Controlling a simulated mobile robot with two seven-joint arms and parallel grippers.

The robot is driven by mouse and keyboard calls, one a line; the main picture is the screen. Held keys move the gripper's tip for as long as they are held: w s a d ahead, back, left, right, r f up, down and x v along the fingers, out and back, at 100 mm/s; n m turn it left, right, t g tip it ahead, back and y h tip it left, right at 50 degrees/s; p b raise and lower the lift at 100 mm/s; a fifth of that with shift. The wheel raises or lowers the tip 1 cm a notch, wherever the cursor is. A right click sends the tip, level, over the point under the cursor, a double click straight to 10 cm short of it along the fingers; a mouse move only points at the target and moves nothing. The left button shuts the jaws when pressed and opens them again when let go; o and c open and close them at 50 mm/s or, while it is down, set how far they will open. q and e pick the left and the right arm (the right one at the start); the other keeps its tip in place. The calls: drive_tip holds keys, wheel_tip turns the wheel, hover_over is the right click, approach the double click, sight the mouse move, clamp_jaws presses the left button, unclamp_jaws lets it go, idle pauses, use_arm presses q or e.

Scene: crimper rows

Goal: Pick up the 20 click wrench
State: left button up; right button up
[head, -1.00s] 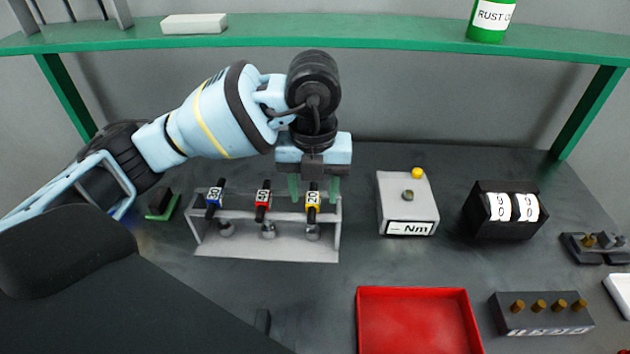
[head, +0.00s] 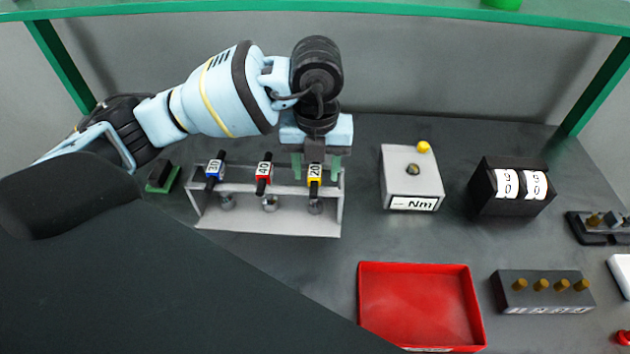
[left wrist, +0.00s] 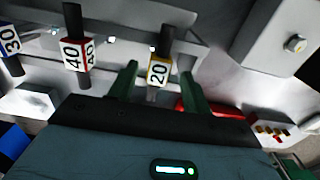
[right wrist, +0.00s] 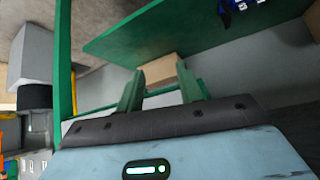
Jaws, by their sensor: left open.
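The 20 click wrench (head: 314,174), with a black handle and a yellow band with a white "20" label, stands in the right slot of a grey rack (head: 270,220). My left gripper (head: 316,167) is open above the rack, one green finger on each side of the wrench's handle. In the left wrist view the 20 wrench (left wrist: 159,72) shows between the open fingers, apart from both. The red 40 wrench (head: 264,173) and the blue 30 wrench (head: 214,171) stand to its left. My right gripper (right wrist: 160,90) is open in the right wrist view, away from the rack.
A red tray (head: 420,300) and a block with brass pegs (head: 542,292) lie in front. A green shelf (head: 400,14) spans the back.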

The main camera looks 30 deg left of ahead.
use_arm(q)
drive_tip(key=f, duration=0.4)
drive_tip(key=shift+w+a, duration=0.1)
drive_tip(key=shift+a, duration=0.1)
drive_tip(key=shift+c, duration=0.3)
clamp_jaws()
